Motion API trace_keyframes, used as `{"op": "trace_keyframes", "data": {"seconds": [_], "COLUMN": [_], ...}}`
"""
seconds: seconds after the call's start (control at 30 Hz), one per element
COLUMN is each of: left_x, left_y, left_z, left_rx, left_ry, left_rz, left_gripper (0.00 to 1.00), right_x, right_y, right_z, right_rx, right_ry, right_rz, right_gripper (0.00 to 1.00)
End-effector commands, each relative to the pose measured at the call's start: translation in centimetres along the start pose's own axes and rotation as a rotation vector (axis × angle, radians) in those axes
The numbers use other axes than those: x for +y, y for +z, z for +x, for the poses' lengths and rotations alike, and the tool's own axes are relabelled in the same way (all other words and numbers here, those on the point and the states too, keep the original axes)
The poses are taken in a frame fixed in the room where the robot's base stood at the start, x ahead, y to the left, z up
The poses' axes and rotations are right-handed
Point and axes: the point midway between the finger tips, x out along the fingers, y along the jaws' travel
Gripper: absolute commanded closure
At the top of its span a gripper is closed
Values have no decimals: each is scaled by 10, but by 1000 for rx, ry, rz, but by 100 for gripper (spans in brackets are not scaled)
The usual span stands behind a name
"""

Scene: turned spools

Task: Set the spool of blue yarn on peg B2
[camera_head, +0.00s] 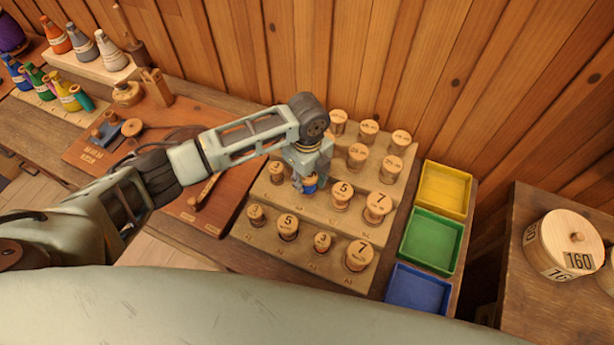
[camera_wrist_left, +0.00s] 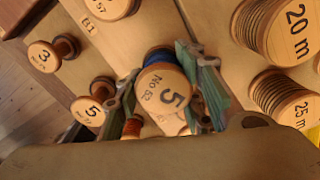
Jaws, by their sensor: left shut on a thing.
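The spool of blue yarn (camera_head: 310,184) is in my left gripper (camera_head: 307,172), over the middle tier of the stepped wooden rack (camera_head: 335,222). In the left wrist view, the spool's wooden end marked 5 (camera_wrist_left: 163,92) faces the camera, with blue yarn showing at its edge. The two green-grey fingers of my left gripper (camera_wrist_left: 166,84) are on either side of the spool. Peg B2 cannot be made out; the gripper and spool hide that part of the rack. Whether the spool touches the rack is unclear. My right gripper is not in view.
Several wooden-ended spools stand close around the held one, including a spool marked 5 (camera_head: 342,193) to its right and another 5 (camera_head: 287,227) in front. Yellow (camera_head: 444,190), green (camera_head: 431,240) and blue (camera_head: 417,291) trays lie right of the rack. A plank wall (camera_head: 400,60) stands behind.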

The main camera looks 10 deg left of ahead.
Motion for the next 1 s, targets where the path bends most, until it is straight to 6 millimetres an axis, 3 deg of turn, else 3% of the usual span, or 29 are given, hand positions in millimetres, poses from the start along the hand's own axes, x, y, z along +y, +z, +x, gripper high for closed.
{"op": "trace_keyframes", "data": {"seconds": [1.0], "left_x": [0], "left_y": [-1], "left_z": [0], "left_rx": [0], "left_ry": [0], "left_rz": [0], "left_gripper": [91], "right_x": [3], "right_y": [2], "right_z": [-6], "right_rx": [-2], "right_ry": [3], "right_rz": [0], "right_gripper": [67]}}
